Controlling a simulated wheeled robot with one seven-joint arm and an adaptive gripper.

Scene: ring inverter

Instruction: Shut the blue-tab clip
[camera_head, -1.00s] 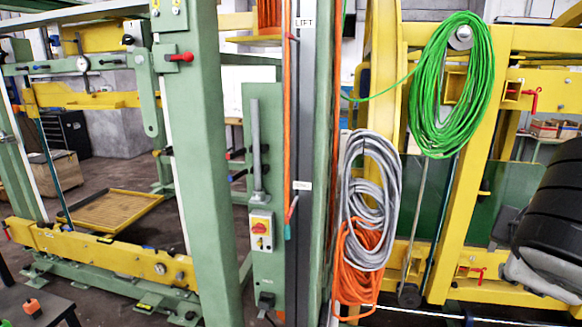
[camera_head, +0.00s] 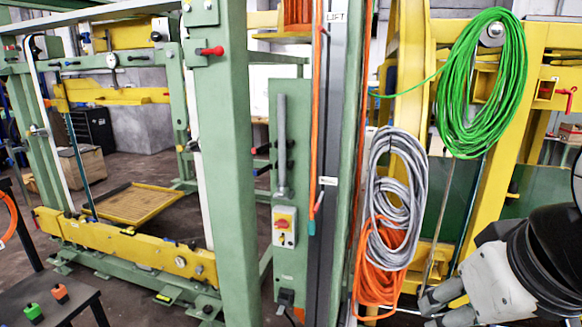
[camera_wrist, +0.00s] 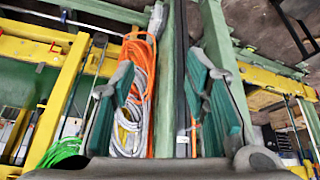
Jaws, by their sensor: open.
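A small piece with a blue-teal tab (camera_head: 312,227) sits low on the upright channel marked LIFT, just under a short red lever (camera_head: 318,204). It looks like the blue-tab clip, but it is too small to tell whether it is open or shut. An orange cable (camera_head: 316,100) runs straight down along the channel's left side. My gripper (camera_head: 434,309) is at the lower right of the head view, right of the channel and the coiled cables. In the wrist view my gripper (camera_wrist: 158,62) is open and empty, its two teal-padded fingers spread, with the dark channel (camera_wrist: 181,90) visible between them.
Grey (camera_head: 397,185) and orange (camera_head: 380,275) cable coils hang just right of the channel. A green coil (camera_head: 483,85) hangs higher at the right. A switch box (camera_head: 284,227) is on the left panel. A dark table (camera_head: 50,300) stands at the lower left.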

